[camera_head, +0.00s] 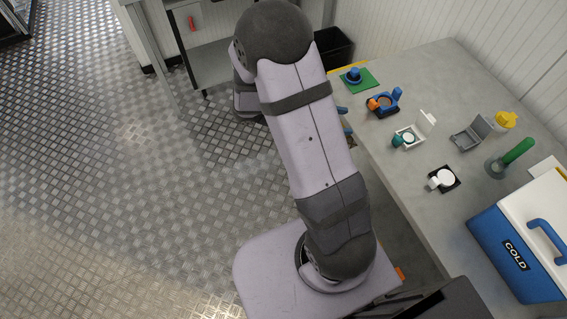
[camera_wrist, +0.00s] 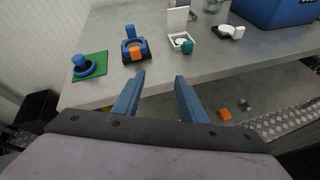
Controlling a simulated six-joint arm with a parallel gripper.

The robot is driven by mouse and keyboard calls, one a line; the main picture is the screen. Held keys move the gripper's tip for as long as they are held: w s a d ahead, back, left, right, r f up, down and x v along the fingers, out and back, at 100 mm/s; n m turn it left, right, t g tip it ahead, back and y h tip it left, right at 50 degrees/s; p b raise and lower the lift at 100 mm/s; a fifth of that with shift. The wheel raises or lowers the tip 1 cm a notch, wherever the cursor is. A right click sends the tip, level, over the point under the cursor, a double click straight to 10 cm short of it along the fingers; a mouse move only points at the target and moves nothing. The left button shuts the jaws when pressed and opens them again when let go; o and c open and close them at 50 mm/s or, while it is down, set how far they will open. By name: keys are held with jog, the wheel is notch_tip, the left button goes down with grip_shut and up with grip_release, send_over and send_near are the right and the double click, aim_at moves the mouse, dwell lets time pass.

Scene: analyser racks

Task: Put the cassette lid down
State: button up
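A small white case (camera_head: 408,138) stands open on the bench, with its white lid (camera_head: 428,119) raised at the back and a teal piece at its front. In the wrist view the case (camera_wrist: 176,42) and upright lid (camera_wrist: 177,20) show beyond my fingers. A grey case (camera_head: 466,139) with a raised lid also stands open. I cannot tell for sure which lid is the cassette's. My gripper (camera_wrist: 157,99) has its two blue fingers wide apart with nothing between them. It is near the bench's front edge, short of the objects; in the head view my arm partly hides it.
Blue-and-orange device (camera_head: 383,104), green mat (camera_head: 369,85) with blue knob, black mat (camera_head: 455,184) with white round piece, green tube (camera_head: 519,150) and yellow-topped container (camera_head: 505,120) share the bench. Blue cold box (camera_head: 515,255) fills its near right end. Bare bench lies between them.

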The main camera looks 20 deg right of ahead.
jog(key=s+a+m+g+y, duration=0.1)
jog(key=s+a+m+y, duration=0.6)
jog(key=s+a, duration=0.15)
jog(key=a+m+t+y, duration=0.3)
jog(key=a+m+y, duration=0.2)
jog(key=a, duration=0.6)
jog(key=shift+w+a+r+m+y, duration=0.15)
jog(key=shift+w+m+y, duration=0.25)
jog(key=shift+m, duration=0.1)
notch_tip(320, 180, down, 32)
jog(key=b, duration=3.2)
